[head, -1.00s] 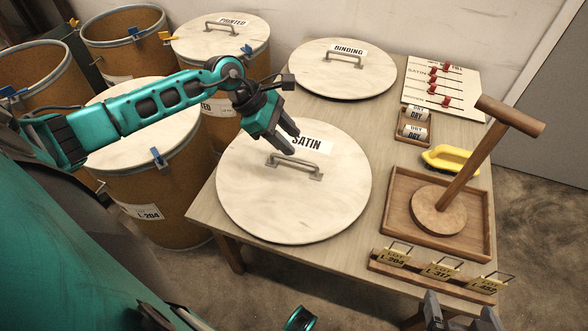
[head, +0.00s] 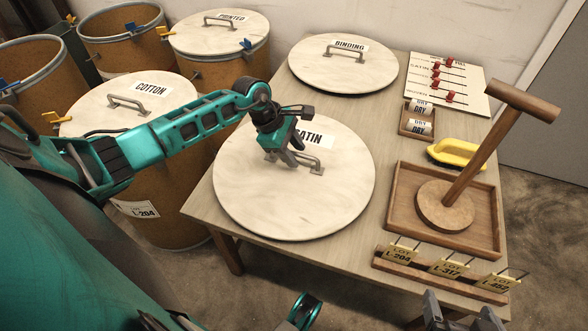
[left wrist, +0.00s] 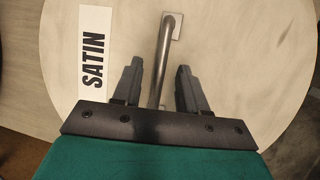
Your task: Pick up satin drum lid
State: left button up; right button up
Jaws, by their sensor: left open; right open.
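The satin drum lid (head: 270,205) is a round pale lid lying flat on the table, with a label reading SATIN (head: 312,138) and a grey metal handle (head: 315,167). My left gripper (head: 283,161) is open just over the lid, at the left end of the handle. In the left wrist view the handle (left wrist: 167,50) runs between the two open fingers (left wrist: 158,85), and the label (left wrist: 95,60) lies to the left. Whether the fingers touch the handle I cannot tell. My right gripper (head: 460,318) is open and empty at the bottom edge, in front of the table.
The binding lid (head: 340,75) lies at the back of the table (head: 385,130). A tray (head: 400,225) with a wooden T-handled tool (head: 470,170), a yellow-handled item (head: 455,152) and a lot-tag rack (head: 440,275) stand on the right. Several drums (head: 165,225) stand at the left.

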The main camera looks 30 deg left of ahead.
pick_arm(q)
jog(key=shift+x, duration=0.8)
jog(key=shift+c, duration=0.2)
grip_shut()
dwell(0.5)
jog(key=shift+w+r, duration=0.1)
jog(key=shift+r, duration=0.05)
